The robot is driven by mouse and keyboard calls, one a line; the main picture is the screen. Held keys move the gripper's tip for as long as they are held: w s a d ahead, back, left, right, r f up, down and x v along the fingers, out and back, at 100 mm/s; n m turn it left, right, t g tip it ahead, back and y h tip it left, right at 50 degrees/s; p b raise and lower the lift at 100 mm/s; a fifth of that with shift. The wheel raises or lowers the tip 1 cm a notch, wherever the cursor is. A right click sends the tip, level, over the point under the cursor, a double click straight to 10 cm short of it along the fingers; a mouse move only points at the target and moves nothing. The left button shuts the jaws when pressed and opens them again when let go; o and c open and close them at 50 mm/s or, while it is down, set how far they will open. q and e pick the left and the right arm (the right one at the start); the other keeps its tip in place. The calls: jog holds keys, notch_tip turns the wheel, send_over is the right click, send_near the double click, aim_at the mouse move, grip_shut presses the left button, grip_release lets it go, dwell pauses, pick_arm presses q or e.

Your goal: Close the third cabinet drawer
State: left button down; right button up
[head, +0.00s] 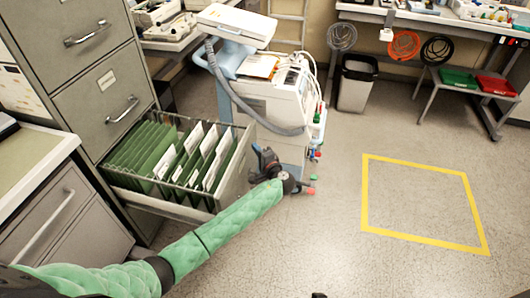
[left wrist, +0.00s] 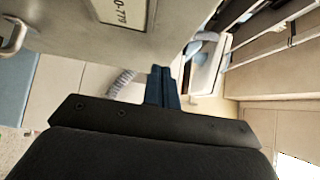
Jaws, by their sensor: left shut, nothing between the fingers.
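The third cabinet drawer (head: 160,207) is pulled out of the grey filing cabinet (head: 90,75), full of green hanging folders with white papers. My left gripper (head: 262,160) is at the drawer's outer end, beside its front panel (head: 236,172); I cannot tell whether it touches. In the left wrist view, the closed dark fingers (left wrist: 163,85) hold nothing. A grey panel with a label card (left wrist: 125,12) and a handle (left wrist: 14,38) fills the upper left there. My right gripper does not show.
A wheeled medical cart (head: 270,95) with a grey hose stands just behind the drawer. A low cabinet (head: 60,220) is at the left. A yellow floor square (head: 425,240) and open floor lie to the right. A waste bin (head: 356,85) stands at the back.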

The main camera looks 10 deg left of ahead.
aim_at(221, 143)
pick_arm(q)
jog(key=shift+a, duration=0.75)
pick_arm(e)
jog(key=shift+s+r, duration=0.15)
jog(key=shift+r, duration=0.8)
